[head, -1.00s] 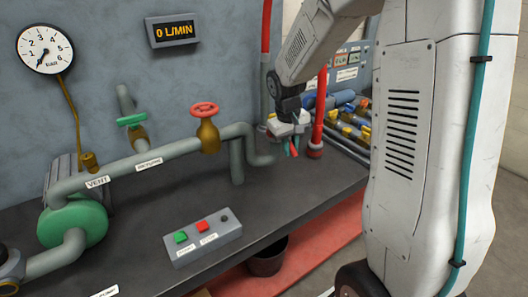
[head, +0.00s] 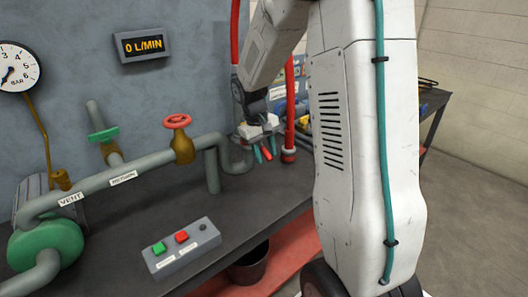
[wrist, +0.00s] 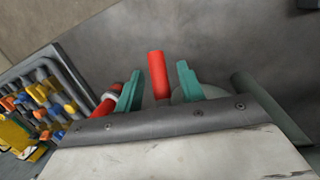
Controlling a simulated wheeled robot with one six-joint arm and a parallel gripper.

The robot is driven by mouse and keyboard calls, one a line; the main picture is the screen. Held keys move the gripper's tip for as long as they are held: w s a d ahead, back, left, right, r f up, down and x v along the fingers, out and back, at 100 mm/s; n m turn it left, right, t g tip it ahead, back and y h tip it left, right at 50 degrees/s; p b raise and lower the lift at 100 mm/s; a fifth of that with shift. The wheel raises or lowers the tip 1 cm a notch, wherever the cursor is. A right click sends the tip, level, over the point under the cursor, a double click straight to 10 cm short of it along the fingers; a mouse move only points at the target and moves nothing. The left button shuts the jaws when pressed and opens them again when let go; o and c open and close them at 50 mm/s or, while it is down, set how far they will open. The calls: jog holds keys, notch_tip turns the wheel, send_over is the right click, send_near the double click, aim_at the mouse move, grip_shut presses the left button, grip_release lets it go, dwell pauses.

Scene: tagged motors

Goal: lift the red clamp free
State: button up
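My gripper (head: 266,152) hangs near the right end of the bench, beside the bent end of the grey pipe. Its two teal fingers stand apart in the wrist view (wrist: 159,68). A red bar, which looks like part of the red clamp (wrist: 157,76), shows between them, with a gap on each side. In the head view the red clamp (head: 267,153) is a small red piece between the fingers. Its lower part and what it is fixed to are hidden by the gripper body in the wrist view.
A red upright pipe (head: 290,110) with a pale collar stands just right of my gripper. The grey pipe (head: 135,175) with a red handwheel (head: 177,121) runs to the left. A button box (head: 181,246) sits at the front. A rack of coloured parts (wrist: 38,100) shows at left in the wrist view.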

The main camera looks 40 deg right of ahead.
jog(key=v, duration=0.8)
